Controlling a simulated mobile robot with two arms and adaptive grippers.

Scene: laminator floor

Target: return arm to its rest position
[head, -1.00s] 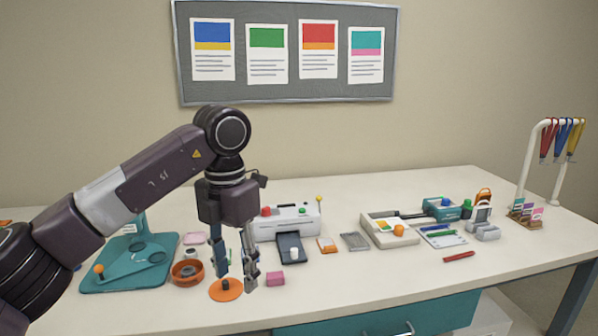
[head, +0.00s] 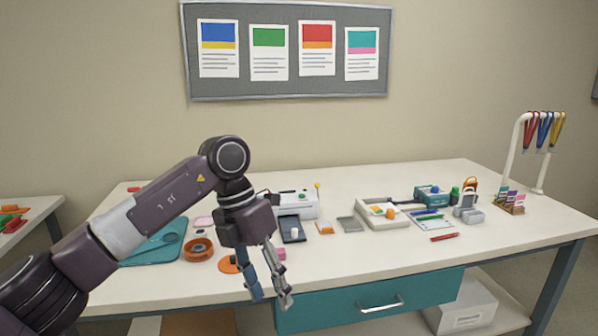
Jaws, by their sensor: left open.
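My left gripper (head: 271,298) is open and empty. It hangs in front of the table's front edge, fingers pointing down, close to the teal drawer front. My left arm (head: 155,210) comes in from the left and is bent at the elbow, covering part of the left side of the worktable (head: 370,258). An orange disc (head: 228,265) lies on the table just behind the gripper and is partly hidden by it. A pink block (head: 280,253) sits close behind the fingers. My right gripper is not in view.
A white laminator (head: 300,203), a cream device (head: 383,214) and a red pen (head: 445,237) are farther right. A drawer (head: 370,300) is below the tabletop. A second table (head: 35,205) stands at left.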

